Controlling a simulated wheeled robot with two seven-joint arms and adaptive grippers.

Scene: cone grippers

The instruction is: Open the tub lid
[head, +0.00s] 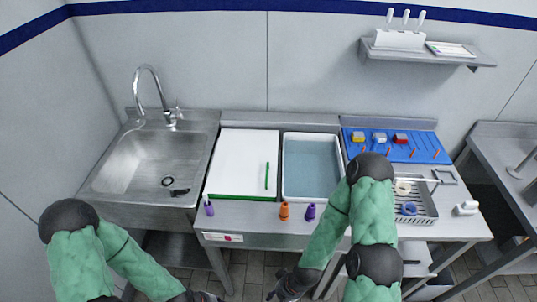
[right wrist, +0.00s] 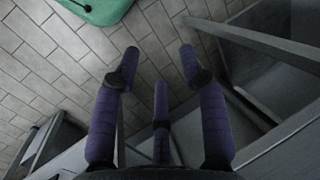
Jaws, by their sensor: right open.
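A rectangular white-rimmed tub (head: 312,197) is set in the counter in the middle of the head view. Its inside shows flat blue-grey; I cannot tell whether that is a lid, water or the tub's floor. No separate lid can be made out. My right gripper (head: 283,291) hangs low in front of the counter, below and apart from the tub. In the right wrist view its purple fingers (right wrist: 160,62) are spread and empty above the floor tiles. My left gripper (head: 205,297) is at the bottom edge, mostly cut off, so its jaws cannot be judged.
Left of the tub lie a white board (head: 240,155) with a green pen and a sink (head: 145,165). Orange (head: 284,211) and purple (head: 310,211) small items stand at the counter's front edge. Right are a blue mat (head: 425,147) and a wire rack (head: 425,205).

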